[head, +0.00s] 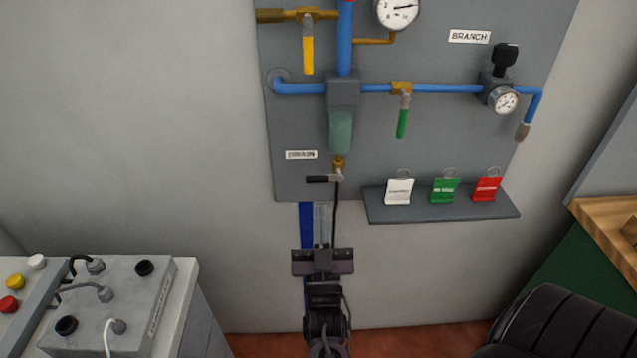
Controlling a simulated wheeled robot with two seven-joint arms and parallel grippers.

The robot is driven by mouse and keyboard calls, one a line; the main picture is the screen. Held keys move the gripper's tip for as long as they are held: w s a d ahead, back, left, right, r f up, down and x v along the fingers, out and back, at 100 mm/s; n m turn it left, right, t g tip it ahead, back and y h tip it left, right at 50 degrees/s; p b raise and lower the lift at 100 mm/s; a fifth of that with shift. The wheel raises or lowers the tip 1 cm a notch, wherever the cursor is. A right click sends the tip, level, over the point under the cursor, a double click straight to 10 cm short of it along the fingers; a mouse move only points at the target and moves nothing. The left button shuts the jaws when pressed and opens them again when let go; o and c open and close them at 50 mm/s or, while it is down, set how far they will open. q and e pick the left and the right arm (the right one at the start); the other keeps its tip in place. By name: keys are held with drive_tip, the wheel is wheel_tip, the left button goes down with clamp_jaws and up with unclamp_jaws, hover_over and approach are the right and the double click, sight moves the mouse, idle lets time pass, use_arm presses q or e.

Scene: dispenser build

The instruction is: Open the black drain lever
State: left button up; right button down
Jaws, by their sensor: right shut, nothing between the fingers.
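The black drain lever (318,179) sticks out level to the left from the small brass drain valve (338,164), below the green filter bowl (341,131). A white label, which seems to read DRAIN (301,155), is just above and left of it. My right gripper (321,212) points up toward the panel from below. Its fingers are shut and empty, with their tips a little below the lever in the picture. I see a gap between tips and lever; the depth between them is hard to tell. My left gripper is not in view.
A thin dark tube (335,215) hangs from the drain valve close to my right gripper. Right of it, a grey shelf (440,209) holds white, green and red tags. A grey control box (110,305) stands lower left. The wall left of the panel is clear.

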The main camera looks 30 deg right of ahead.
sight(319, 180)
drive_tip(key=w+d+p, duration=0.1)
drive_tip(key=w, duration=0.1)
drive_tip(key=w+d+r+p, duration=0.1)
drive_tip(key=w+d+p, duration=0.1)
drive_tip(key=w, duration=0.1)
drive_tip(key=w+d+r+p, duration=0.1)
drive_tip(key=w, duration=0.2)
drive_tip(key=shift+d+r, duration=0.2)
drive_tip(key=shift+d, duration=0.2)
drive_tip(key=shift+f, duration=0.65)
